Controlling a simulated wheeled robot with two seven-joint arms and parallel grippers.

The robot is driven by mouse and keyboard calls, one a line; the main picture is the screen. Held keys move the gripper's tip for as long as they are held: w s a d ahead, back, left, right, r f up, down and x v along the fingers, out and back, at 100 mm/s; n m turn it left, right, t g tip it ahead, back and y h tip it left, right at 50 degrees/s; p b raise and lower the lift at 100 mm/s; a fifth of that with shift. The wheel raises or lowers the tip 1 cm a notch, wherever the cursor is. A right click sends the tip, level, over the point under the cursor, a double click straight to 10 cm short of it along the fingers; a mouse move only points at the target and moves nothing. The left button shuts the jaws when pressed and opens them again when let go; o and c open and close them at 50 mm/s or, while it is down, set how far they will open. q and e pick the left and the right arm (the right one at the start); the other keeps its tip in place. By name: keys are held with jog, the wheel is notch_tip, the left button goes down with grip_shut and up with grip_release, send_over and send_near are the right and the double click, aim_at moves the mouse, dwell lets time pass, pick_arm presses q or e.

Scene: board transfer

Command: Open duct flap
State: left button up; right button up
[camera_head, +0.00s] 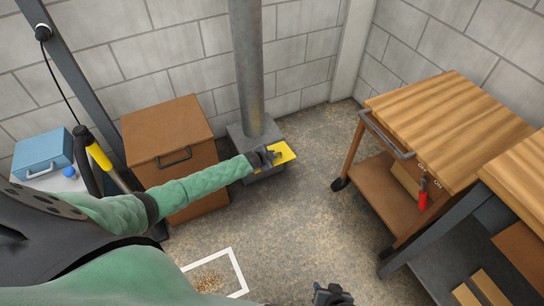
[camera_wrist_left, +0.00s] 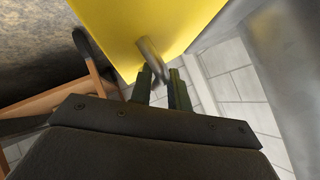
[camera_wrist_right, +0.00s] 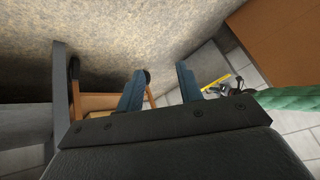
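The yellow duct flap (camera_head: 284,153) is at the foot of a grey vertical duct (camera_head: 248,70) with a square grey base. My left gripper (camera_head: 268,156) is at the flap's left side. In the left wrist view the yellow flap (camera_wrist_left: 140,22) fills the top middle, and its curved metal handle (camera_wrist_left: 150,50) runs between my nearly closed fingers (camera_wrist_left: 164,85), which look shut on it. The flap's hinge is hidden. My right gripper (camera_head: 332,294) is at the bottom of the head view. Its fingers (camera_wrist_right: 160,85) are apart with nothing between them.
A brown cabinet (camera_head: 165,125) stands left of the duct. A wooden-topped cart (camera_head: 450,120) stands at the right, with a second wooden-topped table (camera_head: 525,165) nearer. A white floor frame (camera_head: 237,270) surrounds brown bits. The floor between the duct and cart is clear.

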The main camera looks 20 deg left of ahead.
pick_arm(q)
jog(key=shift+o, duration=1.2)
jog(key=shift+f, duration=0.1)
jog(key=shift+s, duration=0.1)
